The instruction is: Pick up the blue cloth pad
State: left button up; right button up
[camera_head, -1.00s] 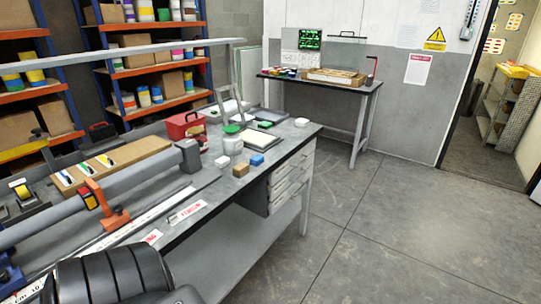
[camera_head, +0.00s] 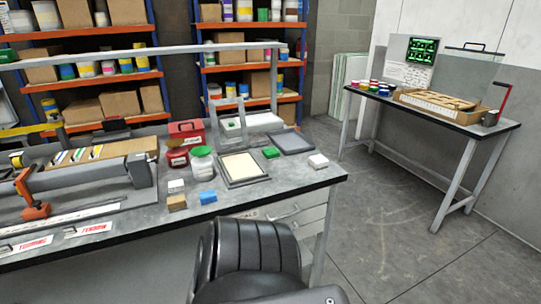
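The blue cloth pad (camera_head: 207,197) is a small blue block lying near the front edge of the grey workbench (camera_head: 140,229). A tan block (camera_head: 177,203) lies just left of it, with a white block (camera_head: 176,186) behind the tan one. The pad's top and front show and nothing covers it. Neither of my grippers is in view.
A black ribbed chair-like shape (camera_head: 258,252) stands before the bench. Behind the pad are a white tub with a green lid (camera_head: 201,160), a red box (camera_head: 186,131) and a framed panel (camera_head: 241,168). A second table (camera_head: 440,123) stands right, with open floor between.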

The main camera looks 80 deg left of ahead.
aim_at(208, 197)
jog(key=i, duration=1.1)
jog(key=u, duration=4.15)
